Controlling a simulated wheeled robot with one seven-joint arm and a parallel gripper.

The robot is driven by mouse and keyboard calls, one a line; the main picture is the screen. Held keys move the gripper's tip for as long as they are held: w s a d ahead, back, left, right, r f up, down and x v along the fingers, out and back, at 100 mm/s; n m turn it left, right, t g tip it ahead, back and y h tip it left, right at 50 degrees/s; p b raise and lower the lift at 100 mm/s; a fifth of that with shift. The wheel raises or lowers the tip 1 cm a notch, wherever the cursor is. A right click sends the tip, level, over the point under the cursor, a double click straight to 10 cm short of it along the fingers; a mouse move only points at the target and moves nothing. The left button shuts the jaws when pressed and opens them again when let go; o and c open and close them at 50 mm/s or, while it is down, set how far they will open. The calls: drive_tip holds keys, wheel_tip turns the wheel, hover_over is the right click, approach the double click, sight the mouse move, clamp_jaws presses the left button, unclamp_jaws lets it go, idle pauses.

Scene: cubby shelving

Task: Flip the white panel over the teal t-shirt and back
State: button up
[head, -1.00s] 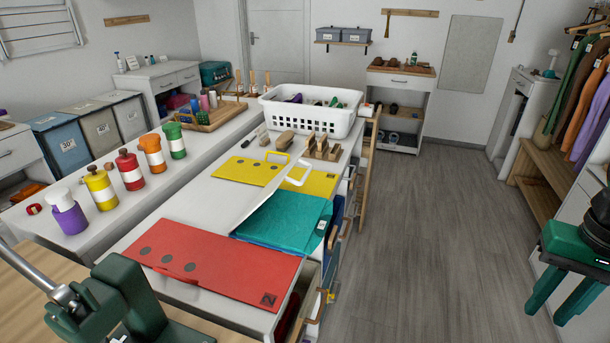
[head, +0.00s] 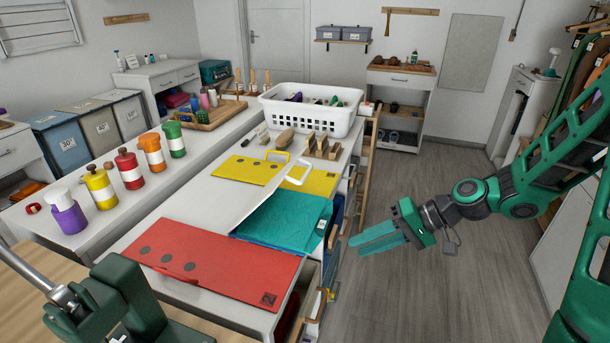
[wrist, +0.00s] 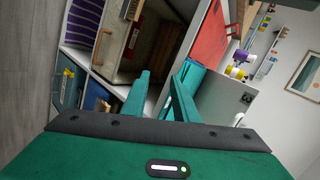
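The white panel (head: 258,203) sits tilted beside the teal t-shirt (head: 290,218), its edge raised along the shirt's left side. Its white loop handle (head: 297,173) sticks up at the far end, near a yellow panel. The t-shirt lies flat and mostly uncovered near the counter's right edge. My gripper (head: 355,247) is empty, right of the shirt and over the floor, its fingers pointing left toward the counter. The wrist view shows a clear gap between the fingertips (wrist: 160,80). Nothing touches them.
A red panel (head: 215,262) lies in front of the shirt and a yellow panel (head: 245,170) behind. A white basket (head: 310,112) stands farther back. Open drawers and handles project from the counter's right side, near my fingers. The floor (head: 400,300) is clear.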

drive_tip(key=w+a+r+m+t+y, duration=0.1)
drive_tip(key=w+a+r+t+y, duration=0.1)
drive_tip(key=w+a+r+y, duration=0.35)
drive_tip(key=m+t+y, duration=0.2)
drive_tip(key=m+t, duration=0.1)
approach(306, 175)
drive_tip(key=x, duration=0.3)
drive_tip(key=w+x, duration=0.1)
drive_tip(key=x, duration=0.6)
drive_tip(key=shift+w+f, duration=0.2)
drive_tip(key=shift+f, duration=0.05)
clamp_jaws()
drive_tip(key=shift+f, duration=0.1)
idle(0.5)
